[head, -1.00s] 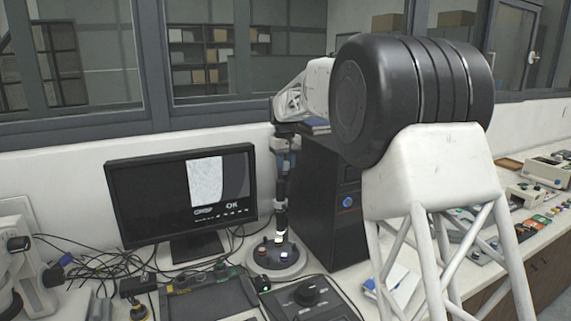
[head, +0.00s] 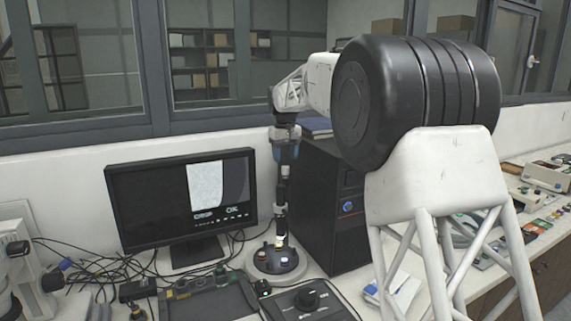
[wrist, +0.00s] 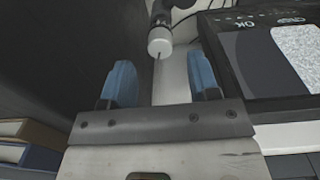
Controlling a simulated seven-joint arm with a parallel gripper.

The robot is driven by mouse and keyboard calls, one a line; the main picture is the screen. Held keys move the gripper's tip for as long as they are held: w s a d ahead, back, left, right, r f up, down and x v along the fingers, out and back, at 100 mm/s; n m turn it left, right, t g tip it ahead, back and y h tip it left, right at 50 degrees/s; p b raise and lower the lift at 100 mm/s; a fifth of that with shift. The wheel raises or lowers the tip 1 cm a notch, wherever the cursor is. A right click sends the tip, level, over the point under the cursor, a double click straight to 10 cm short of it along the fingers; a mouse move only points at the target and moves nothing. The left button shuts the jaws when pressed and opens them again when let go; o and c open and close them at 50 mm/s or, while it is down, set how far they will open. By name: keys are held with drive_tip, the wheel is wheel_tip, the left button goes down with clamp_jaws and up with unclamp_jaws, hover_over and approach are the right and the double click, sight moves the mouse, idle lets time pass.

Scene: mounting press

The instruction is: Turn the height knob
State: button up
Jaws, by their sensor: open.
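A slim upright stand rises from a round base (head: 276,262) with several coloured buttons, between the monitor and the computer tower. My gripper (head: 284,155) is above this stand and points down along it. In the wrist view my gripper (wrist: 159,64) has its blue fingers wide apart with nothing between them. Beyond the fingertips is a whitish cylinder (wrist: 160,42) with a thin pin, apart from both fingers. A black knob (head: 307,297) sits on a control box at the front, well away from the gripper. I cannot tell which part is the height knob.
The monitor (head: 131,205) stands left of the stand; it also shows in the wrist view (wrist: 235,70). The black tower (head: 328,235) is close on the right. Loose cables (head: 95,262) lie at left. Books (wrist: 28,155) show near the gripper.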

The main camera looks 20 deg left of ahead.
sight(285, 167)
drive_tip(key=shift+r, duration=1.65)
idle(0.5)
